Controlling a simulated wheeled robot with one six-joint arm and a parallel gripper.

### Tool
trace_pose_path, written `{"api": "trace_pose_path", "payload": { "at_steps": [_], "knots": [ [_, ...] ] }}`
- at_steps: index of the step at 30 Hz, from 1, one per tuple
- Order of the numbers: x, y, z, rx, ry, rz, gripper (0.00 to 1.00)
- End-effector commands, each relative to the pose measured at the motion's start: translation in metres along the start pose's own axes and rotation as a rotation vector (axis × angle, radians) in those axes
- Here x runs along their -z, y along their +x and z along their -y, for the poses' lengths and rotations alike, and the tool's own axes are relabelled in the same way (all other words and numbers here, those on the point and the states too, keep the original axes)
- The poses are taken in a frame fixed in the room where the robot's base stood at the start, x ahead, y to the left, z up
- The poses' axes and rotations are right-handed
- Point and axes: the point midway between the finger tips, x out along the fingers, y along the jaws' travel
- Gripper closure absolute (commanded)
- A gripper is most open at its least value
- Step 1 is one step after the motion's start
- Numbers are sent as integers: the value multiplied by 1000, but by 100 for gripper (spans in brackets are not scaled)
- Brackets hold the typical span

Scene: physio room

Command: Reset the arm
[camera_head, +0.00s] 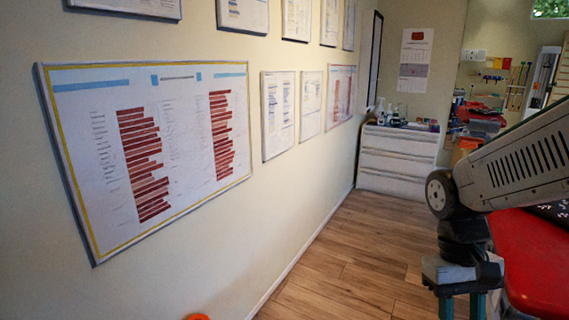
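My arm comes in from the right edge and bends down at a joint with a dark round cap. My gripper (461,306) hangs from it at the bottom right and points down. Its two teal fingers stand apart with a gap between them, so it looks open. The fingertips are cut off by the bottom edge of the picture. No object shows between the visible parts of the fingers.
A red padded surface (538,262) lies right of my gripper. A white drawer cabinet (397,162) with bottles on top stands at the back. The left wall carries framed charts (150,150). The wooden floor (345,265) is clear between. Something orange (197,317) shows at the bottom edge.

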Motion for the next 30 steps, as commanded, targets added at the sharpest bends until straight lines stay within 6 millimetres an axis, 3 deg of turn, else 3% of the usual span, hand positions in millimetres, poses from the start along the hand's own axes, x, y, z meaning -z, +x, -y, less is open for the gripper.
{"api": "trace_pose_path", "payload": {
  "at_steps": [6,12,19,30],
  "knots": [
    [-46,-21,16,56,-4,-197,64],
    [-77,-36,21,72,-7,-354,64],
    [-91,-51,21,70,-13,-455,64],
    [-91,-52,21,70,-13,-460,64]
  ]
}}
